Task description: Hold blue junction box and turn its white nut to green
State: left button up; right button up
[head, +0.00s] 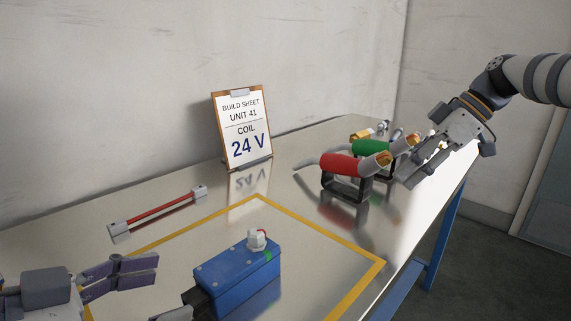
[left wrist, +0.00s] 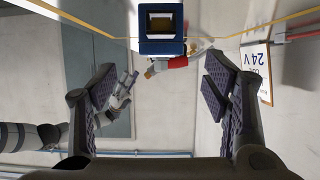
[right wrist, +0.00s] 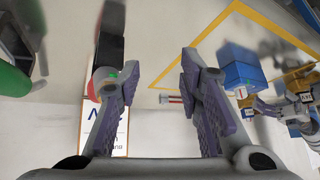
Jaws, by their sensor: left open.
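The blue junction box (head: 232,280) lies on the table inside a yellow outline, with a black block (head: 197,303) at its left end. The white nut (head: 256,240) sits on its top, with a red mark above and a green patch (head: 267,255) beside it on the box. My left gripper (head: 152,271) is open and empty, left of the box and apart from it. In the left wrist view the box's end (left wrist: 161,47) faces it. My right gripper (head: 412,172) is open, far from the box, beside the tools at the table's right; its wrist view shows an empty gap (right wrist: 160,80).
A red-handled tool (head: 345,165) and a green-handled tool (head: 372,146) rest on black stands at the right. A red rod with grey ends (head: 160,213) lies at the left. The table between is clear.

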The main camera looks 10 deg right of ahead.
aim_at(232, 273)
pick_arm(q)
jog(key=x, duration=1.2)
jog(key=shift+w, duration=0.15)
jog(key=c, duration=1.4)
pick_arm(e)
jog(key=s+a+r+n+g+h, duration=0.1)
jog(key=s+a+r+n+h, duration=0.1)
jog(key=a, duration=0.8)
jog(key=s+a+r+n+g+h, duration=0.1)
jog(key=s+a+r+n+h, duration=0.1)
jog(key=a, duration=0.8)
jog(key=s+a+r+n+h, duration=0.1)
jog(key=s+a+r+h, duration=0.1)
jog(key=a, duration=0.8)
jog(key=shift+s+a+r+n+g, duration=0.2)
jog(key=shift+s+n+g, duration=0.2)
jog(key=shift+s, duration=0.4)
